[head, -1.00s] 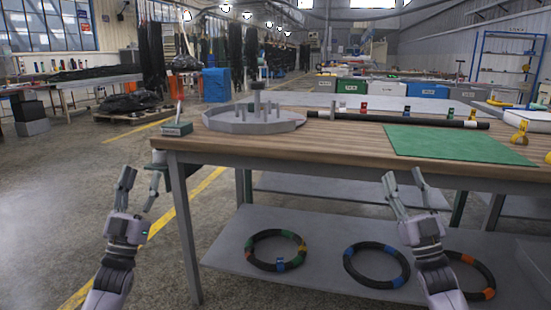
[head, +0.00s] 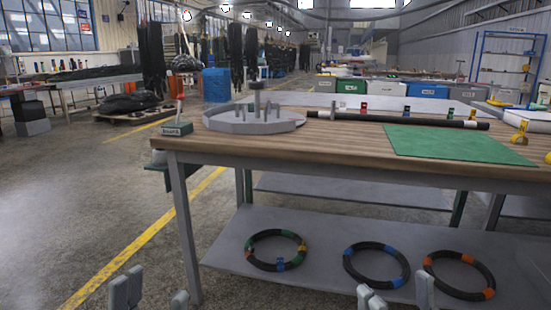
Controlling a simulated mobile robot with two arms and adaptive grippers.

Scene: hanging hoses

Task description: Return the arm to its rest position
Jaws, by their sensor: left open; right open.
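My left gripper (head: 152,293) shows only as fingertips at the bottom edge of the head view, left of the workbench leg. Its fingers are apart, with nothing seen between them. My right gripper (head: 395,293) also shows only as fingertips at the bottom edge, in front of the lower shelf. Its fingers are apart and look empty. The wrists and arms of both are out of view below the frame.
The workbench (head: 330,168) stands ahead with a grey pegged tray (head: 225,123), a long black hose (head: 400,118) and a green mat (head: 455,145). Three banded hose rings (head: 275,235) lie on its lower shelf (head: 320,225). Open floor (head: 60,220) lies to the left.

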